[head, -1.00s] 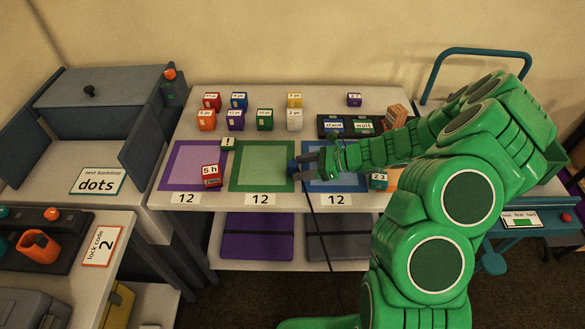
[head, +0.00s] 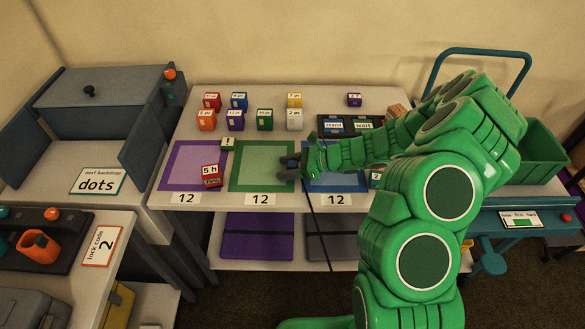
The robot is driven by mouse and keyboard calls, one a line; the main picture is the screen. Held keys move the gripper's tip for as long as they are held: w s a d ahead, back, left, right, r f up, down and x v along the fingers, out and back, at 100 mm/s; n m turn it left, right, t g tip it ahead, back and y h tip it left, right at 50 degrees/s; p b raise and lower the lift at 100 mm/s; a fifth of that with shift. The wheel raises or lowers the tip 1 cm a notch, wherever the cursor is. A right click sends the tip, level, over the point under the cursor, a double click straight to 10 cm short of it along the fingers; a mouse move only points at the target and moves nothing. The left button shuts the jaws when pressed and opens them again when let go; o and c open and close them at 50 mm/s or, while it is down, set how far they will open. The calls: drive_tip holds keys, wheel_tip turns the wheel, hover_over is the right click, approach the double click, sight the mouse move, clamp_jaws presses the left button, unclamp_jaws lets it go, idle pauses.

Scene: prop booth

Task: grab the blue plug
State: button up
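My gripper (head: 286,166) is low over the right edge of the green square mat (head: 234,183). Its two grey fingertips point left and show apart. A dark cable (head: 320,232) runs from beside the gripper down over the table's front edge. The blue plug is mostly or wholly hidden at the fingers, where the cable's upper end lies. I cannot tell whether the fingers touch or grip it.
Purple (head: 170,178) and blue (head: 345,187) mats flank the green one. A red "5 h" block (head: 211,176) and several small labelled blocks stand on the table. A dark tray (head: 348,124) is behind my arm. A green bin (head: 540,160) stands at right.

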drive_tip(key=c, duration=0.8)
drive_tip(key=shift+c, duration=0.2)
drive_tip(key=shift+r, duration=0.1)
drive_tip(key=shift+r, duration=0.45)
drive_tip(key=r, duration=0.3)
drive_tip(key=shift+s+d, duration=0.2)
drive_tip(key=shift+s, duration=0.1)
drive_tip(key=s+d+r, duration=0.3)
drive_tip(key=s+r, duration=0.6)
drive_tip(key=s, duration=0.3)
drive_tip(key=shift+s+d, duration=0.25)
drive_tip(key=shift+s, duration=0.15)
